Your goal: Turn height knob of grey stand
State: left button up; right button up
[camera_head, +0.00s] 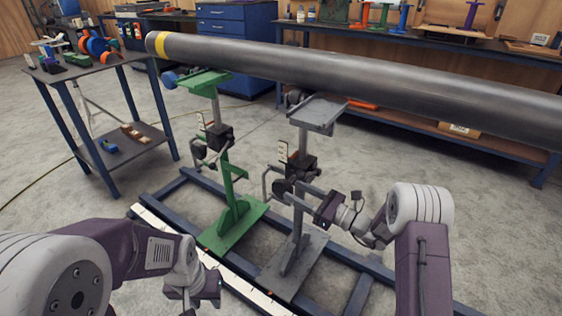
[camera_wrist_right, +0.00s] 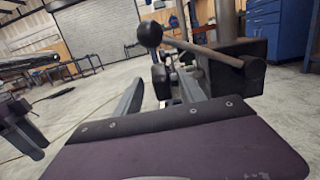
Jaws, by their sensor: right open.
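The grey stand (camera_head: 300,215) stands upright on the floor frame with a flat grey top plate (camera_head: 318,112). A black block (camera_head: 300,166) sits on its post, with a dark knob (camera_head: 282,187) close by. In the right wrist view, a bar with a black ball end (camera_wrist_right: 149,34) crosses in front of the black block (camera_wrist_right: 236,66). My right gripper (camera_head: 302,188) is open, its fingers (camera_wrist_right: 158,92) pointing toward the bar and ball from below. Whether they touch cannot be told. My left gripper (camera_head: 212,288) hangs low at the front; its finger opening is unclear.
A green stand (camera_head: 230,195) stands left of the grey one. A long steel pipe (camera_head: 350,72) with a yellow band passes above both stands. Blue floor rails (camera_head: 180,188) run around the bases. A side table (camera_head: 95,75) is at left.

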aim_at(277, 184)
jog(key=shift+s+d+r+g+h+p, duration=0.15)
jog(key=shift+r+g+h+p, duration=0.2)
jog(key=shift+r, duration=0.2)
jog(key=shift+d+f, duration=0.1)
jog(key=shift+f, duration=0.45)
jog(key=b+x, duration=0.4)
jog(key=x, duration=0.4)
jog(key=shift+f, duration=0.15)
jog(key=shift+w+a, duration=0.3)
jog(key=shift+a, duration=0.15)
grip_shut()
pick_arm(q)
jog(key=shift+s+d+f, duration=0.1)
jog(key=shift+d+f, duration=0.05)
jog(key=shift+f, duration=0.75)
